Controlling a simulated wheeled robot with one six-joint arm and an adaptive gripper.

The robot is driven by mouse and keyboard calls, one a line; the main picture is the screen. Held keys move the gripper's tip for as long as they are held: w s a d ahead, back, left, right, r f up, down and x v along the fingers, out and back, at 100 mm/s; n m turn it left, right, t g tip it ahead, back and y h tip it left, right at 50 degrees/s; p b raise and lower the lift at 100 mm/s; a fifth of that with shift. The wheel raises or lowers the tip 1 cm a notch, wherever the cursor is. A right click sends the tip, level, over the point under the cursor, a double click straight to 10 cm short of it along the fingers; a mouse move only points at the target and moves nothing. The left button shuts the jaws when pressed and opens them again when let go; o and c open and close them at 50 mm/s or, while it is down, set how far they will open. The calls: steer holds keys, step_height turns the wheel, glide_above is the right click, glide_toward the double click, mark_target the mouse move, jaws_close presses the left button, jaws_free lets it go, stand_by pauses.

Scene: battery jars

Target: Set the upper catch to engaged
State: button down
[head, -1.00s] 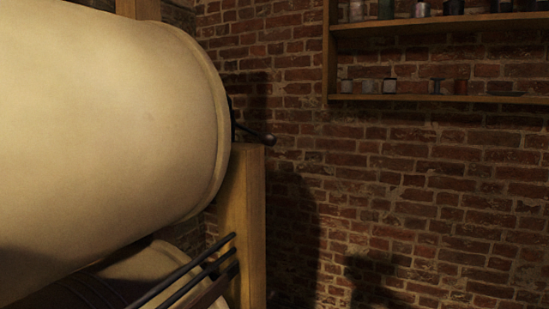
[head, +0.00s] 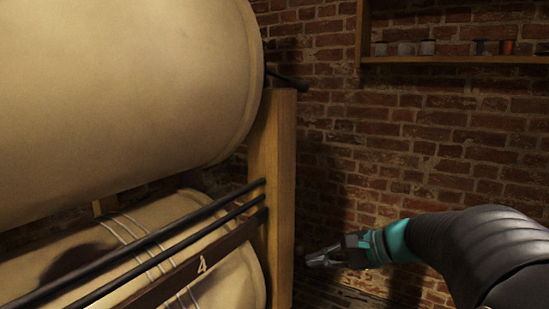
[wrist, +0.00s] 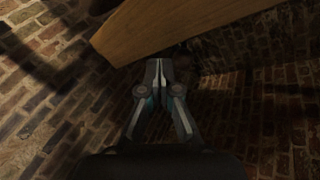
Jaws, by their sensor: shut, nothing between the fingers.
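A dark lever (head: 288,80) sticks out to the right past the top of the wooden post, beside the end of the upper drum. It may be the upper catch; its setting cannot be told from here. My gripper (head: 311,259) is shut and empty, to the right of the post and well below the lever, pointing left. In the wrist view my gripper (wrist: 158,66) has its fingertips together, below a slanting wooden beam (wrist: 170,30). The lever is not visible there.
The large cream upper drum (head: 120,100) fills the left. Below it lie a second drum (head: 240,285), dark rods (head: 150,240) and a board marked 4 (head: 180,275). The wooden post (head: 272,170) stands between them and my arm. A shelf (head: 450,59) hangs on the brick wall.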

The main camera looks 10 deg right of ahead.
steer(key=w+d+r+m+t+y, duration=0.35)
steer(key=w+r, duration=0.25)
steer(key=r, duration=0.4)
step_height(320, 180, up, 13)
steer(key=s+d+t+y, duration=0.2)
steer(key=y, duration=0.4)
steer(key=shift+s+d+r+m+y+b, duration=0.15)
steer(key=shift+s+r+m+y+b, duration=0.1)
steer(key=shift+m+y+b, duration=0.1)
steer(key=shift+t, duration=0.25)
glide_toward(283, 77)
steer(key=shift+w+a, duration=1.15)
steer(key=shift+w, duration=0.4)
steer(key=shift+r, duration=0.1)
